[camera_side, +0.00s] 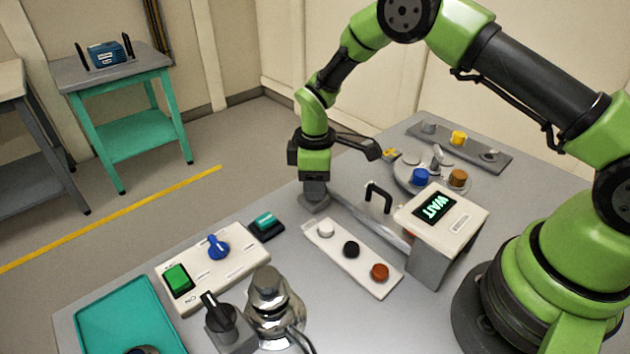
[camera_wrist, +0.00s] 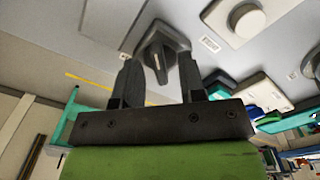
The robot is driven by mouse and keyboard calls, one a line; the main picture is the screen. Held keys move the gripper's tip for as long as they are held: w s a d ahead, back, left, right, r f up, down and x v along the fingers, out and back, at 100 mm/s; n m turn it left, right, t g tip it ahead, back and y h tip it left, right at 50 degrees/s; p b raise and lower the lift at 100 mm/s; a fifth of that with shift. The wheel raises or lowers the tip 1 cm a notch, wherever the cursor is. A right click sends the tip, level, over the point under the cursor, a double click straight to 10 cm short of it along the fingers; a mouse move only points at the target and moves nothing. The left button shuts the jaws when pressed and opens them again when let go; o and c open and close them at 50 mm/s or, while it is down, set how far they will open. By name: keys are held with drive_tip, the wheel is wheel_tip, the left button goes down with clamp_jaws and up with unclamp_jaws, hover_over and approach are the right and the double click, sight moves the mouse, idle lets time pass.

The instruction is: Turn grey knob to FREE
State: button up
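The grey knob (camera_wrist: 160,55) shows in the wrist view as a dark grey raised bar on a squarish base, just beyond and between my fingertips. A small label lies on either side of it; I cannot read them. My gripper (camera_wrist: 160,75) is open, its two dark fingers apart, with no contact visible. In the side view my gripper (camera_side: 314,186) points down at the far left edge of the bench, directly over a small grey base (camera_side: 313,204). The gripper hides most of the knob there, so its setting cannot be told from that view.
A white panel (camera_side: 372,268) with white, black and red buttons lies close by. A black handle (camera_side: 377,196) and a box reading WAIT (camera_side: 437,209) stand to the right. A panel with a blue knob (camera_side: 217,246) and a teal tray (camera_side: 128,316) lie nearer the camera.

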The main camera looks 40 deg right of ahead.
wheel_tip(320, 180, up, 10)
idle(0.4)
drive_tip(key=s+r+m+t+y, duration=0.1)
drive_tip(key=s+r+m+t, duration=0.2)
drive_tip(key=r, duration=0.4)
drive_tip(key=s+r+m, duration=0.3)
drive_tip(key=s+r, duration=0.2)
drive_tip(key=r, duration=0.3)
drive_tip(key=s+r+m+t, duration=0.1)
drive_tip(key=s+m+t, duration=0.1)
drive_tip(key=s, duration=0.6)
drive_tip(key=s+r+m+t+y, duration=0.1)
drive_tip(key=s+r+m+t, duration=0.1)
drive_tip(key=s+m, duration=0.3)
drive_tip(key=s, duration=0.3)
drive_tip(key=shift+d, duration=0.3)
